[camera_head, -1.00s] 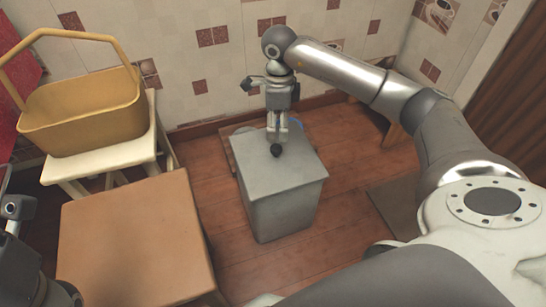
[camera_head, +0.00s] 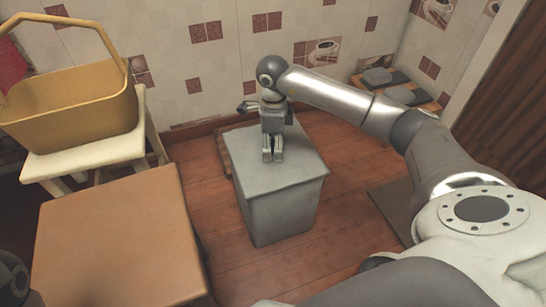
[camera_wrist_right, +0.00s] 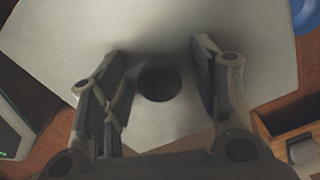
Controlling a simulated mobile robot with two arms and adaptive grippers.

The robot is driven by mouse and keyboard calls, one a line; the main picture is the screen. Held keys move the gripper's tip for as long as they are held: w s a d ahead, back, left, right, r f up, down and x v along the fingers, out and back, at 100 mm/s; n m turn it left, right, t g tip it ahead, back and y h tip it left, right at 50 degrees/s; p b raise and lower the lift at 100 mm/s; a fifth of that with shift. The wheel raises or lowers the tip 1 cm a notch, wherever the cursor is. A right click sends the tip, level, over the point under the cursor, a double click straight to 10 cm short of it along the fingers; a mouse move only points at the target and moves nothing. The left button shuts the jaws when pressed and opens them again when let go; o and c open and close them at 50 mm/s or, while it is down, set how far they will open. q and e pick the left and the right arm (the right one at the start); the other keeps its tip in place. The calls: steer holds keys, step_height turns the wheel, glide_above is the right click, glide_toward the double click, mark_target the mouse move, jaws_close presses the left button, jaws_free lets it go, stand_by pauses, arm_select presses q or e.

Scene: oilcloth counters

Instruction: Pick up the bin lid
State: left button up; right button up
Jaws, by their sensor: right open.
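The bin is a grey box (camera_head: 278,212) on the wooden floor, and its flat grey lid (camera_head: 300,168) lies on top. My right gripper (camera_head: 273,158) is over the lid with its fingers pointing down. In the right wrist view the open fingers (camera_wrist_right: 165,95) stand on either side of the dark round knob (camera_wrist_right: 160,82) of the lid. I cannot tell whether they touch it. In the head view the knob is hidden behind the gripper. A small part of my left arm (camera_head: 12,280) shows at the lower left edge; its gripper is out of view.
A brown square-topped table (camera_head: 120,235) stands left of the bin. Behind it a yellow basket (camera_head: 75,108) sits on a white stool (camera_head: 100,152). A low wooden stand with grey items (camera_head: 400,95) is at the back right.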

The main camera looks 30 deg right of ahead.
steer(key=shift+c, duration=0.4)
steer(key=c, duration=1.2)
steer(key=shift+o, duration=0.2)
steer(key=shift+r, duration=0.1)
